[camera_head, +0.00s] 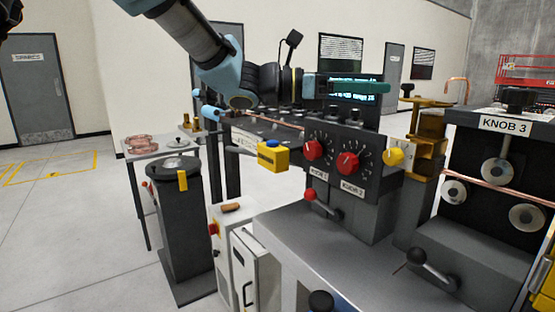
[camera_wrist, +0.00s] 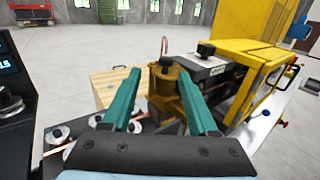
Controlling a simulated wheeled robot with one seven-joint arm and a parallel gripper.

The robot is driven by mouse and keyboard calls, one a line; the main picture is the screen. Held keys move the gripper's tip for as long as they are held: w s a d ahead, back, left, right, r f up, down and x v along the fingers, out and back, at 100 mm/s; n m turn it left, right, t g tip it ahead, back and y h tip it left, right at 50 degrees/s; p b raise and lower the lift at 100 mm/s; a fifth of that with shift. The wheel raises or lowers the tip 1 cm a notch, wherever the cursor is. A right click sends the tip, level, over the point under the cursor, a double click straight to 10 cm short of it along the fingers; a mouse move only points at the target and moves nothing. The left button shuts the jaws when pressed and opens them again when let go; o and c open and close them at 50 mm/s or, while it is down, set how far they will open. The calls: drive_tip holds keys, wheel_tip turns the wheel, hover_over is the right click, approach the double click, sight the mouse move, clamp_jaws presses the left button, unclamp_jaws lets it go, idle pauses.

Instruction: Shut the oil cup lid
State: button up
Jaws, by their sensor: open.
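The oil cup (camera_head: 428,122) is a brass-coloured block right of centre in the head view, with a flat lid (camera_head: 420,101) and a dark knob above it. I cannot tell whether the lid sits fully closed. My gripper (camera_head: 386,87) points right toward the cup, apart from it, at about lid height. In the wrist view its two teal fingers (camera_wrist: 158,70) are spread with nothing held between them, and the cup shows beyond and between them.
A panel of red knobs (camera_head: 347,162) and a dark machine marked KNOB 3 (camera_head: 505,124) flank the cup. A copper tube (camera_head: 500,176) runs through rollers. In the wrist view a yellow-framed machine (camera_wrist: 245,75) stands right of the cup. Open floor (camera_head: 75,220) lies at left.

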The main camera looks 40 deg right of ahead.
drive_tip(key=w+a+f+m+t+y, duration=0.1)
drive_tip(key=w+a+f+t+y, duration=0.1)
drive_tip(key=w+a+f, duration=0.2)
drive_tip(key=w+a+f+m+t+y+p, duration=0.1)
drive_tip(key=w+a+f+t+y, duration=0.1)
drive_tip(key=w+a+f, duration=0.3)
drive_tip(key=a+f, duration=0.4)
drive_tip(key=shift+a+t, duration=0.2)
drive_tip(key=shift+t, duration=0.2)
